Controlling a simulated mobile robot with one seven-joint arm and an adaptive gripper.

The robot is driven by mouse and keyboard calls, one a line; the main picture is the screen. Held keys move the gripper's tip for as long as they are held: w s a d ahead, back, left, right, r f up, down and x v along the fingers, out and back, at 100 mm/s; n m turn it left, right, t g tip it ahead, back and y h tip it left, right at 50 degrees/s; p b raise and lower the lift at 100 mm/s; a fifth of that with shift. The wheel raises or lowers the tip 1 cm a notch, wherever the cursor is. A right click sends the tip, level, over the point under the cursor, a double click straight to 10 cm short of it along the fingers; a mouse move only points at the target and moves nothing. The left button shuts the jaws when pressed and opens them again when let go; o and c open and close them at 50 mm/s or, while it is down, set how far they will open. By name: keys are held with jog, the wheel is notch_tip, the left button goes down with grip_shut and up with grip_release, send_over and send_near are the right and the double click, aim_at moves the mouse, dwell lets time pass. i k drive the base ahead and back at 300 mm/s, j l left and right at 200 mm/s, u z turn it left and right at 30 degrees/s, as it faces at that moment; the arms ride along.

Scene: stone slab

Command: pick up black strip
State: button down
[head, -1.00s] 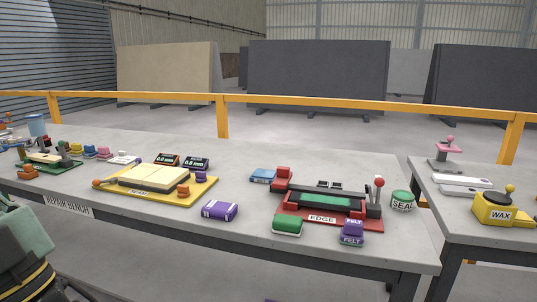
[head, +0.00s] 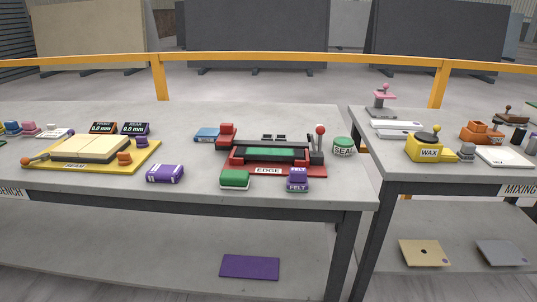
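The red fixture labelled EDGE (head: 314,170) stands on the near bench in the head view. A long dark bar (head: 270,144) lies along its back, and a dark piece with a green top (head: 268,153) lies in its middle. I cannot tell which of these, if either, is the black strip. My gripper is not in view.
Around the fixture are a green block (head: 235,179), stacked purple FELT blocks (head: 297,180), a blue block (head: 206,135) and a green SEAL tin (head: 343,146). A yellow board (head: 60,167) sits left. A gap separates the bench from the right table (head: 385,165). A yellow rail (head: 250,58) runs behind.

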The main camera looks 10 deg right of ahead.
aim_at(280, 153)
jog(key=l, duration=1)
jog(key=i+l+u, duration=0.1)
jog(key=l, duration=0.9)
jog(key=i+l, duration=0.3)
jog(key=i, duration=0.2)
